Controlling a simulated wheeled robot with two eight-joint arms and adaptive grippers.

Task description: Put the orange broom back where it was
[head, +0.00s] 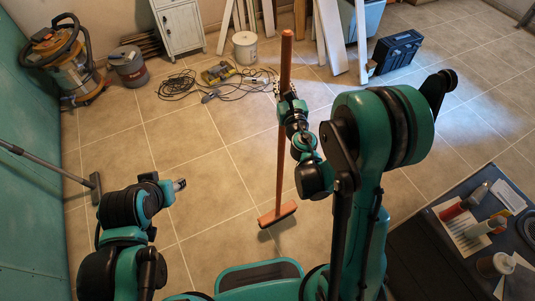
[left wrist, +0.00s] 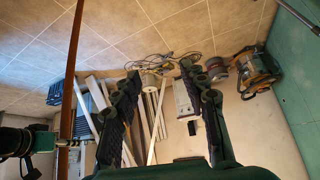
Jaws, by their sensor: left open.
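The orange broom (head: 280,165) stands near upright in the middle of the head view, handle up and its wide head (head: 277,214) down at the floor. I cannot tell whether the head touches the tiles. My right gripper (head: 285,92) is shut around the upper handle. My left gripper (head: 180,184) is open and empty, low and to the left of the broom, apart from it. In the left wrist view its two fingers (left wrist: 162,105) are spread with nothing between them, and the broom handle (left wrist: 69,90) runs along the left side.
A grey-handled floor tool (head: 45,163) leans at the green wall (head: 30,215) on the left. A vacuum (head: 68,62), bucket (head: 245,47), cables (head: 225,88) and boards (head: 331,35) line the back. A dark table (head: 455,265) with bottles is at right. Floor left of the broom is clear.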

